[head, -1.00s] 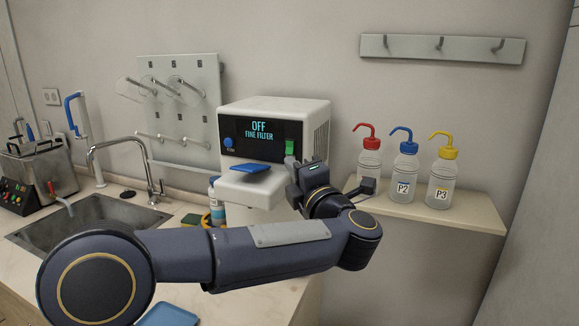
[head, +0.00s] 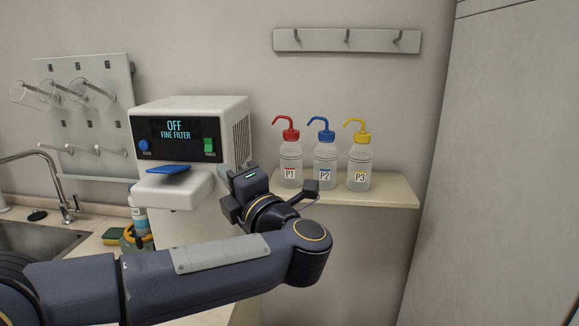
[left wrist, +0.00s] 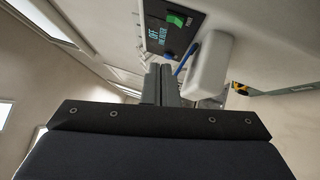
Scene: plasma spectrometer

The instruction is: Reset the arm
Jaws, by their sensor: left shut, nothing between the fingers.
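My left arm reaches in from the left in the head view. Its gripper (head: 232,192) is in front of the right side of the white spectrometer (head: 191,117), and it is shut with nothing held. In the left wrist view the shut fingers (left wrist: 161,84) point toward the spectrometer front (left wrist: 213,66). The spectrometer's display reads OFF, FINE FILTER. The green power switch (head: 208,146) and the blue knob (head: 144,145) show on its panel. In the head view a gap shows between the gripper and the green switch. My right gripper is not in view.
Three wash bottles, P1 (head: 290,160), P2 (head: 325,158) and P3 (head: 360,165), stand on a wall shelf (head: 395,191) right of the gripper. A sink (head: 38,243), bottle (head: 139,212) and sponge (head: 114,236) are at the left. A glassware rack (head: 105,130) hangs above.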

